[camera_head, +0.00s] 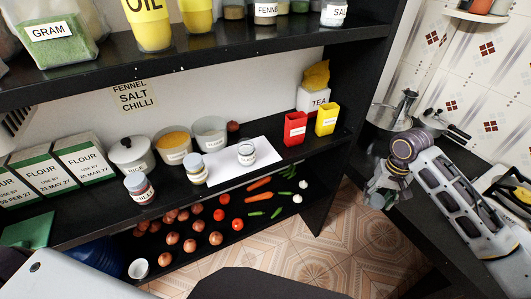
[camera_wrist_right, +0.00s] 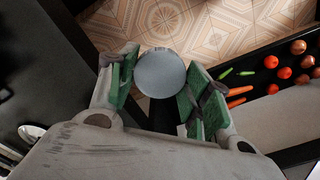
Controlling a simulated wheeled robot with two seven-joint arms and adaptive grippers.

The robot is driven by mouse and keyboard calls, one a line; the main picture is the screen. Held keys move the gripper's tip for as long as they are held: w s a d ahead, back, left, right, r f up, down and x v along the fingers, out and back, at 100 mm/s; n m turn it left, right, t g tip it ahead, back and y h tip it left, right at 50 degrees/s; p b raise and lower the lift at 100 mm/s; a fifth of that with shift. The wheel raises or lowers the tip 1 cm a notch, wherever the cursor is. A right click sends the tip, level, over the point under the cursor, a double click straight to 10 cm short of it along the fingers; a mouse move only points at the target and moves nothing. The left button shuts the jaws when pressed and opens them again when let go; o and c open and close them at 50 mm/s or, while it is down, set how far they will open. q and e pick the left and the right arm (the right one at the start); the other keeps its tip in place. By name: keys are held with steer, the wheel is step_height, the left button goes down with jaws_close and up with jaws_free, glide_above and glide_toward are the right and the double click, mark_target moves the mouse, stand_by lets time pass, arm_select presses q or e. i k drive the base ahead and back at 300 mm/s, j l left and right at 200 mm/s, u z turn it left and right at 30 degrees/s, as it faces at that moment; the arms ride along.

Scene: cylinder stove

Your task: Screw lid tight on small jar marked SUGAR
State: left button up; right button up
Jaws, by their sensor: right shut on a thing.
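My right gripper (camera_head: 383,190) is at the right, beside the dark counter and well away from the shelf. In the right wrist view its green-padded fingers (camera_wrist_right: 160,90) are shut on a round grey lid (camera_wrist_right: 160,74), seen flat from above. A small glass jar (camera_head: 246,156) stands upright on a white sheet (camera_head: 222,170) on the middle shelf. Its label is too small to read for certain, and its top looks open. My left gripper is not in view.
A lidded jar (camera_head: 195,168) and a chilli jar (camera_head: 138,187) stand left of the small jar. Red (camera_head: 294,130) and yellow (camera_head: 326,120) boxes stand right of it. Vegetables (camera_head: 258,183) lie on the lower shelf.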

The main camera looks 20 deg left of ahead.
mark_target(247, 154)
steer(key=l+u, duration=0.4)
steer(key=l, duration=0.2)
steer(key=l+u, duration=0.2)
steer(key=u, duration=0.2)
steer(key=l+u, duration=0.45)
steer(key=u, duration=0.3)
steer(key=k+l+u, duration=0.1)
steer(key=u, duration=0.3)
steer(key=l, duration=0.1)
